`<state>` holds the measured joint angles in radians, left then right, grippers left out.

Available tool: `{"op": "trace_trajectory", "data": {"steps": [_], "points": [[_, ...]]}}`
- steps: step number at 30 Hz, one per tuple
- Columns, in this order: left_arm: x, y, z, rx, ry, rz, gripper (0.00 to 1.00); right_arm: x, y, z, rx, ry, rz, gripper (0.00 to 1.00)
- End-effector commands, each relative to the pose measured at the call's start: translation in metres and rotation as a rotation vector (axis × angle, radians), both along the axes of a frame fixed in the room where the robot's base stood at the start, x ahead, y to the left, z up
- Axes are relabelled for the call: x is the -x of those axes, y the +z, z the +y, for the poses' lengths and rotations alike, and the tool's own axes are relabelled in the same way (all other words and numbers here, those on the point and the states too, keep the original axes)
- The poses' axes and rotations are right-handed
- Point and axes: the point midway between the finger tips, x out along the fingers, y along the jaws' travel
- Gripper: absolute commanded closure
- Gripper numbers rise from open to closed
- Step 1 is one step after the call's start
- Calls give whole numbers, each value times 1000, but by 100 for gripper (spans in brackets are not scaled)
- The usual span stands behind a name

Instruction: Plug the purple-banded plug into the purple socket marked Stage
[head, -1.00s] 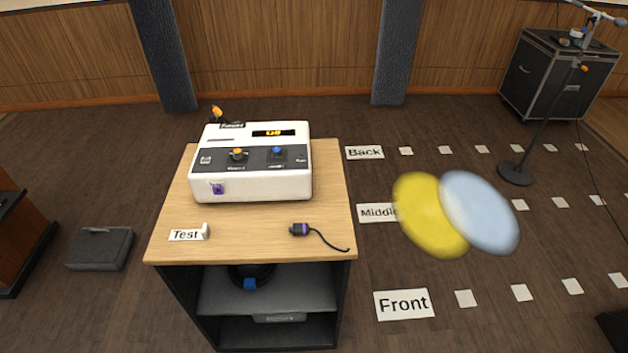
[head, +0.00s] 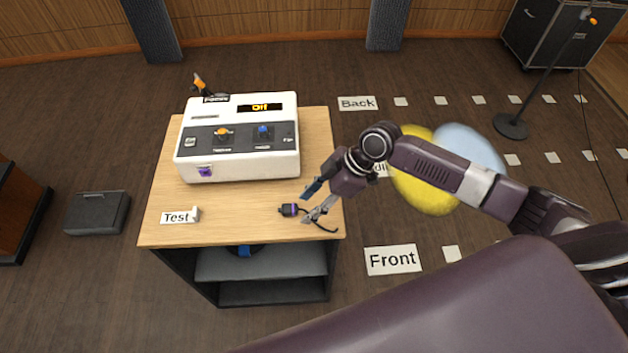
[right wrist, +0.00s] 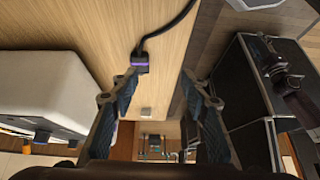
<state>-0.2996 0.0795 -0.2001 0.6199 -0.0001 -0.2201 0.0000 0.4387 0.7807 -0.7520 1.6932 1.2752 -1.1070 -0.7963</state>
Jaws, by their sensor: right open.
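The plug (head: 289,210) is small and dark with a purple band, and lies on the table top near its front right. Its black cord trails off to the right. The plug also shows in the right wrist view (right wrist: 140,62). The purple socket (head: 205,172) is on the lower left of the white console's (head: 240,168) front face; its marking is too small to read. My right gripper (head: 308,204) is open and empty, just right of the plug, with its fingers by the cord. In the right wrist view, the plug lies beyond the left fingertip. My left gripper is not in view.
The console on the wooden table (head: 245,225) carries an orange and a blue knob and a lit display. A Test card (head: 178,217) lies at the table's front left. Floor cards Back (head: 357,103) and Front (head: 392,260) lie to the right. The table's front middle is clear.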

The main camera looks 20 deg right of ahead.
Motion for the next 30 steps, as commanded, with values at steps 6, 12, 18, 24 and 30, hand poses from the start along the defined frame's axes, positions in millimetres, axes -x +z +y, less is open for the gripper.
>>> {"op": "trace_trajectory", "data": {"steps": [6, 12, 18, 24, 30], "points": [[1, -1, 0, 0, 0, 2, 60, -27, 16, -28, -13, -6, -25, 58], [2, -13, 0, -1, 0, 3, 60, -30, 1, -20, -17, -5, -25, 58], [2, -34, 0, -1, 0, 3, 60, -35, -24, -4, -16, -6, -26, 58], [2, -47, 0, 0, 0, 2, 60, -38, -44, 10, -16, -6, -25, 58], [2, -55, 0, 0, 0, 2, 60, -41, -55, 18, -14, -7, -26, 58]]}}
